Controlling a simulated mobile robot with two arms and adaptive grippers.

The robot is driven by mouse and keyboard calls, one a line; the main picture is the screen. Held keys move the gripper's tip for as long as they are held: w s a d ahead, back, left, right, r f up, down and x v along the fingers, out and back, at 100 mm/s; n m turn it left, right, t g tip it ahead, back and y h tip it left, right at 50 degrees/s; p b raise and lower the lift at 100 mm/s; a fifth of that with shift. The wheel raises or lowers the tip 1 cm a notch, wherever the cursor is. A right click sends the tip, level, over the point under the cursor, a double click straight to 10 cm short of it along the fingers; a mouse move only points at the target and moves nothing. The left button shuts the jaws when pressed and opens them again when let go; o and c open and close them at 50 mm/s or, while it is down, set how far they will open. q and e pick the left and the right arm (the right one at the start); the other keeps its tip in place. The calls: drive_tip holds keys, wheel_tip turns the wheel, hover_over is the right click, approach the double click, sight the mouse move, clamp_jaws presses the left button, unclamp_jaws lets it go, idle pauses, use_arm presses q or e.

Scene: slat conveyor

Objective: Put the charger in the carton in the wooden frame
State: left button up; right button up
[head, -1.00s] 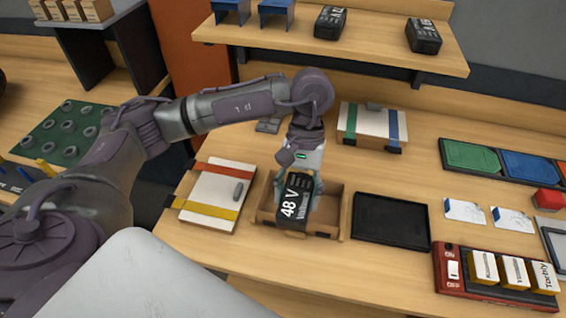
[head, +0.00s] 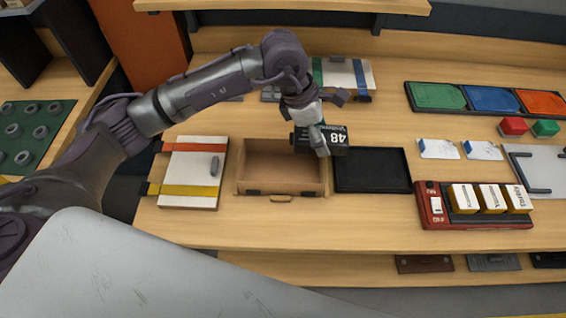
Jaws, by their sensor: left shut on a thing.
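The charger (head: 337,138), a black block with a white "48" label, is in my left gripper (head: 319,142). The gripper is shut on it and holds it above the table. In the picture it covers the right back corner of the open brown carton (head: 283,183) and the back left edge of the black tray. The carton's visible inside is empty, and it sits in a low wooden frame (head: 238,182). The charger's exact height is hard to tell. My right gripper is not in view.
A white box with orange and yellow straps (head: 198,180) stands left of the carton. A black tray (head: 368,177) is on the right. A red holder (head: 430,205) with white-and-yellow blocks lies farther right. A strapped white box (head: 340,72) is behind, under a shelf (head: 280,5).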

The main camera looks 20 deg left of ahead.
use_arm(q)
drive_tip(key=p, duration=0.3)
hover_over(289, 173)
drive_tip(key=f, duration=0.3)
drive_tip(key=shift+a+f, duration=0.4)
drive_tip(key=shift+s+a+f, duration=0.2)
drive_tip(key=shift+a+f, duration=0.05)
drive_tip(key=shift+s+f, duration=0.1)
drive_tip(key=shift+f, duration=0.1)
wheel_tip(289, 173, down, 3)
drive_tip(key=shift+f+p, duration=0.15)
drive_tip(key=shift+p, duration=0.55)
drive_tip(key=shift+f, duration=0.25)
drive_tip(key=shift+f, duration=0.1)
